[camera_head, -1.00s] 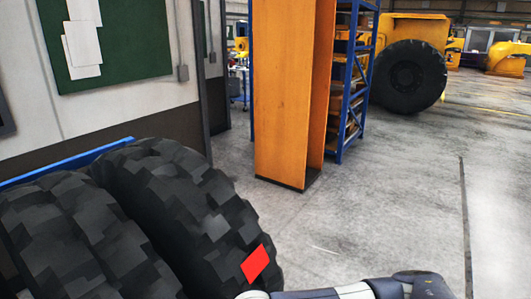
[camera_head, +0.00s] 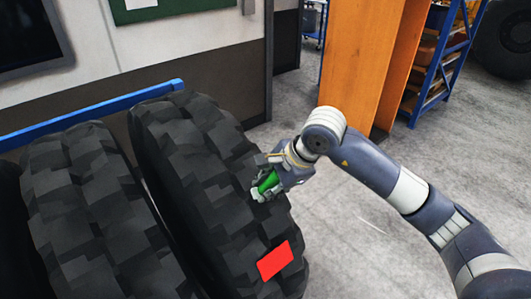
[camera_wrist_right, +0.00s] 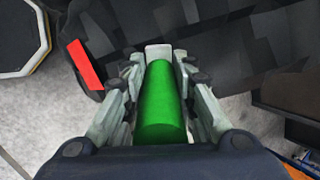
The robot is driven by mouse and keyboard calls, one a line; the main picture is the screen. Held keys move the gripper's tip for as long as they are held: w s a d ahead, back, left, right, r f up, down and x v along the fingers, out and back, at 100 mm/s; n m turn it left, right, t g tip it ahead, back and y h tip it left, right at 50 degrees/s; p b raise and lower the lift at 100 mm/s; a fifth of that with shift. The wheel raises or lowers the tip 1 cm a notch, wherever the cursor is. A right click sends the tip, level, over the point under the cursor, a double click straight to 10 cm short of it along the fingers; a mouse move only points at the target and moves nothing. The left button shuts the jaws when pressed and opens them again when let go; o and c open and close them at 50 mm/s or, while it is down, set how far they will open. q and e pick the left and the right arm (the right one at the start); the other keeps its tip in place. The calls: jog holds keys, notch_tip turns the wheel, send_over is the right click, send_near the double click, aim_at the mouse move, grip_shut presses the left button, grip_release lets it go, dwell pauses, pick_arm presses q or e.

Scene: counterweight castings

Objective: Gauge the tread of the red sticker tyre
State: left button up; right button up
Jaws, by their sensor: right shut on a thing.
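The tyre with the red sticker (camera_head: 225,170) stands at the right end of a row in the head view. Its red sticker (camera_head: 275,260) is low on the tread and also shows at the left of the right wrist view (camera_wrist_right: 84,65). My right gripper (camera_head: 262,190) is shut on a green cylindrical tool (camera_wrist_right: 160,105), with a pale block at its far end. The gripper is at the tyre's right side, above the sticker in the picture. I cannot tell whether the tool touches the tread. My left gripper is not in view.
Another dark tyre (camera_head: 95,210) stands to the left. A blue rail (camera_head: 90,117) runs behind the tyres along the wall. An orange cabinet (camera_head: 360,60) and a blue rack (camera_head: 440,70) stand behind my right arm. The floor at right is clear.

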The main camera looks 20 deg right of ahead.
jog(key=w+m+b, duration=0.1)
jog(key=w+r+m+t+b, duration=0.1)
jog(key=w, duration=0.1)
jog(key=w+r+m+t+h+b, duration=0.1)
jog(key=w, duration=0.1)
jog(key=shift+w+a+r, duration=0.1)
jog(key=shift+w+a, duration=0.05)
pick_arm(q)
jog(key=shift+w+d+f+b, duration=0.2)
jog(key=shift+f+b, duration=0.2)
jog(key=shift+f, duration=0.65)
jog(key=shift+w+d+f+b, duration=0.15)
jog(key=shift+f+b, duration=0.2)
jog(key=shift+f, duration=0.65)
pick_arm(e)
jog(key=shift+x, duration=0.75)
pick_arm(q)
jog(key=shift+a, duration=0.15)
pick_arm(e)
jog(key=shift+w, duration=0.1)
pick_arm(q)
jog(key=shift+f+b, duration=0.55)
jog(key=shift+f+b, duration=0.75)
pick_arm(e)
jog(key=shift+w+a+f, duration=0.15)
jog(key=shift+w+f, duration=0.2)
jog(key=shift+f, duration=0.25)
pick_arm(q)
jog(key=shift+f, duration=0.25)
